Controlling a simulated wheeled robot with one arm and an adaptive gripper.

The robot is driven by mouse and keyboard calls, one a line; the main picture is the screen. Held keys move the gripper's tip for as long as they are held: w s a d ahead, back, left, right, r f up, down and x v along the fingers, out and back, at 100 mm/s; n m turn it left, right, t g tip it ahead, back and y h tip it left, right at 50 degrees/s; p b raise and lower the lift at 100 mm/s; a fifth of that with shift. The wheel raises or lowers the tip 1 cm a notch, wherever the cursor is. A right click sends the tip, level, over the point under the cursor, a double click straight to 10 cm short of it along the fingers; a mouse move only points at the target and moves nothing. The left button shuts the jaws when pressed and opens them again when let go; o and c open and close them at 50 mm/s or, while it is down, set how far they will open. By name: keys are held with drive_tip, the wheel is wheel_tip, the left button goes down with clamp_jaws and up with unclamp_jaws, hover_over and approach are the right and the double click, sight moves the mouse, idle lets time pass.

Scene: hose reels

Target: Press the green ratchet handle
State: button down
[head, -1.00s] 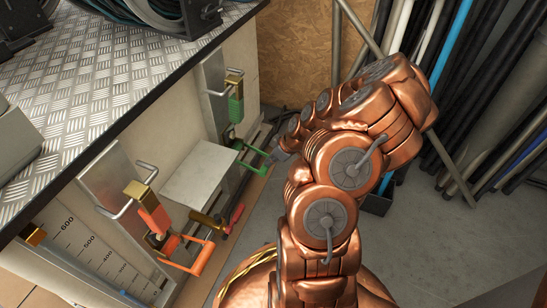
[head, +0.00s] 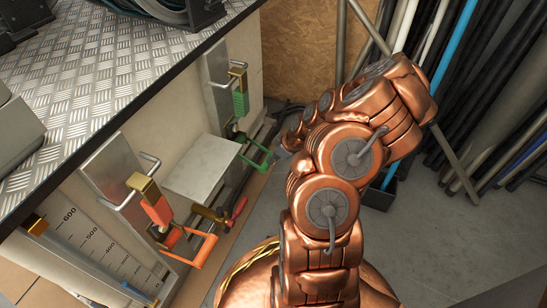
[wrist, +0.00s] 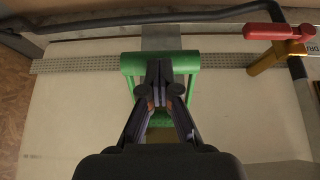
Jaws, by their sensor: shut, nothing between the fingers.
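The green ratchet handle (head: 259,161) is a U-shaped green frame sticking out low on the bench side, below a green ribbed part (head: 239,103) in the head view. In the wrist view the green handle (wrist: 130,67) spans the middle. My gripper (wrist: 159,72) is shut and empty, its fingertips lying over the middle of the green frame. I cannot tell whether they touch it. In the head view my copper arm reaches to the handle's right side, and the fingertips are mostly hidden there.
An orange handle (head: 205,250) with its own bracket sits nearer on the bench side. Between them are a grey shelf box (head: 203,168) and a brass valve with a red lever (head: 239,208). Pipes and hoses (head: 490,100) stand at the right; grey floor lies below.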

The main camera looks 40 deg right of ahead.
drive_tip(key=shift+f, duration=0.1)
drive_tip(key=s+d+r+p, duration=0.4)
drive_tip(key=s+r, duration=0.4)
drive_tip(key=r, duration=0.1)
drive_tip(key=shift+s, duration=0.3)
